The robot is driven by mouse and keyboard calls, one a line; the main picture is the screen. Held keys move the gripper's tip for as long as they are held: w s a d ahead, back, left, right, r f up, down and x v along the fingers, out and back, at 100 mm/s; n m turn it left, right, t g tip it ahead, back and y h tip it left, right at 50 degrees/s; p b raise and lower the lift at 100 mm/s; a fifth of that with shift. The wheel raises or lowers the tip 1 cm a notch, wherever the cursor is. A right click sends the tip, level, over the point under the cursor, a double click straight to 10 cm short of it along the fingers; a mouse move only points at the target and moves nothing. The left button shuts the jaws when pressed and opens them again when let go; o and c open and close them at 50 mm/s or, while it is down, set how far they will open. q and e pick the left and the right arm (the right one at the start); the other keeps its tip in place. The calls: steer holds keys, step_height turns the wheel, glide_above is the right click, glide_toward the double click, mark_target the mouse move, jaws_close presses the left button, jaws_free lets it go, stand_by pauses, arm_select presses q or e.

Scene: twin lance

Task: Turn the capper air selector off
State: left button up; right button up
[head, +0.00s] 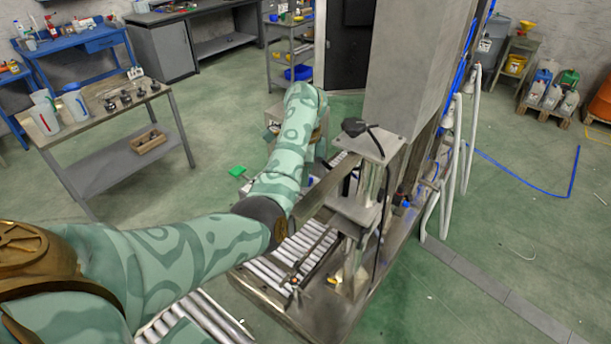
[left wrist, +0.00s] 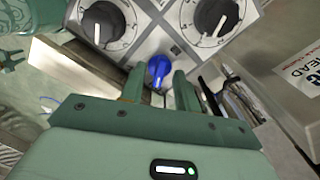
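The blue selector lever (left wrist: 159,69) stands out from a grey control panel (left wrist: 140,50) in the left wrist view. My left gripper (left wrist: 159,78) has its two green fingers apart, one on each side of the blue lever. The lever lies at or just beyond the fingertips, and I cannot tell whether they touch it. Its lower part shows in the gap between the fingers. In the head view my left forearm reaches over the conveyor machine, and its gripper is hidden at the far end. My right gripper is not in view.
Two black dials with white pointers (left wrist: 107,24) and (left wrist: 215,17) sit above the lever, close to the fingers. A box with a printed label (left wrist: 298,70) is at the right. In the head view a roller conveyor (head: 265,272) and steel post (head: 372,185) stand beside my arm.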

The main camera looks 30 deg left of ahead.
arm_select(q)
steer(key=shift+f, duration=0.1)
jaws_close()
stand_by(0.3)
steer(key=m+p, duration=0.1)
steer(key=m, duration=0.5)
steer(key=shift+m, duration=0.3)
steer(key=m+p, duration=0.1)
steer(key=m, duration=0.4)
steer(key=shift+p, duration=0.35)
steer(key=shift+m, duration=0.3)
jaws_free()
